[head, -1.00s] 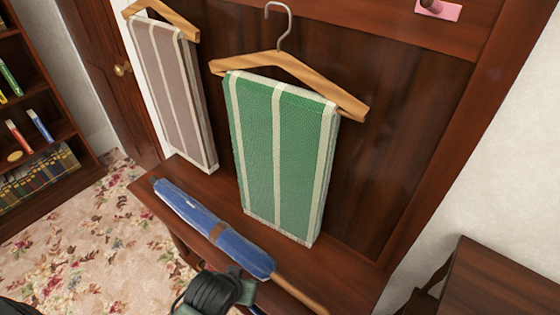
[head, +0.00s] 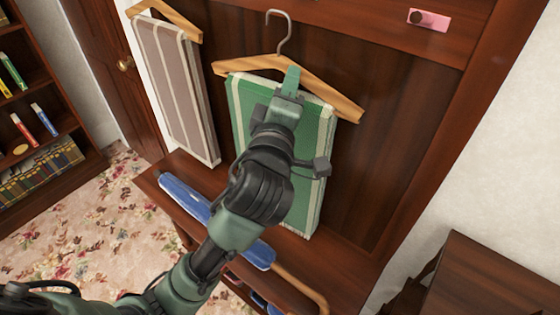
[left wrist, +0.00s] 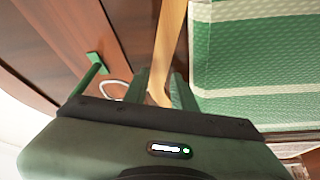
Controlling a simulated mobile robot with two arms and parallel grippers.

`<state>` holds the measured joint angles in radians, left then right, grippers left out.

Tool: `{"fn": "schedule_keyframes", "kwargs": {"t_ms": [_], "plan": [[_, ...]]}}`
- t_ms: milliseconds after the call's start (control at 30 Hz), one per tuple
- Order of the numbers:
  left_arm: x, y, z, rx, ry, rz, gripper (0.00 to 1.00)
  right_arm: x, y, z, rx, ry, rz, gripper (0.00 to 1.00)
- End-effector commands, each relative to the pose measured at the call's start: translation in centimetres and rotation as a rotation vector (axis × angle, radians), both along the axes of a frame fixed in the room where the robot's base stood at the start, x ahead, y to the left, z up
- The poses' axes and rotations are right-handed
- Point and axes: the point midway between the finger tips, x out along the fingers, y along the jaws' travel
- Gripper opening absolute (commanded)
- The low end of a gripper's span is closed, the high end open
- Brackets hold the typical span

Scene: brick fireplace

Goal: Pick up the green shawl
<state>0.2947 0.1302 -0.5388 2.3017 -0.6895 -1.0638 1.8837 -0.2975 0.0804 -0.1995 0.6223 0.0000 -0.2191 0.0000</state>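The green shawl (head: 243,118), with cream stripes, hangs folded over a wooden hanger (head: 340,98) against the dark wood panel. My left gripper (head: 290,80) is in front of the shawl's upper part, near the hanger bar, and the arm hides much of the shawl's middle. In the left wrist view the fingers (left wrist: 135,80) stand apart. The shawl (left wrist: 255,55) is to their right, and the hanger (left wrist: 170,45) runs down close by the right-hand finger. I see no cloth held; contact cannot be told. My right gripper is not in view.
A brown striped shawl (head: 176,90) hangs to the left. A blue umbrella (head: 184,196) lies on the bench (head: 153,180) below, partly behind my arm. A bookshelf (head: 70,180) stands far left and a small dark table (head: 490,275) at lower right. A pink tag (head: 435,20) is on the panel.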

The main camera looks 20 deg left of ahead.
Motion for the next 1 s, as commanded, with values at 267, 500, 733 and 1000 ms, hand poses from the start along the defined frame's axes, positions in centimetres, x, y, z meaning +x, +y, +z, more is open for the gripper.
{"fn": "schedule_keyframes", "kwargs": {"t_ms": [267, 500, 733, 1000], "plan": [[2.8, 0.2, 0.5, 0.003, 0.002, 0.0, 0.26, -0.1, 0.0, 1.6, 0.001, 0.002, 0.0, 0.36], [6.1, 0.2, 1.3, 0.008, 0.004, 0.002, 0.26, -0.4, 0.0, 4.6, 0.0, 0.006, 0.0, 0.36], [7.8, 0.3, 1.0, 0.001, 0.003, 0.0, 0.26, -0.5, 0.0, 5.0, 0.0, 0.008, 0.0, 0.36], [7.8, 0.3, 0.9, 0.0, 0.002, 0.0, 0.01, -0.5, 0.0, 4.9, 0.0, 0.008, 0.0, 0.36]]}}
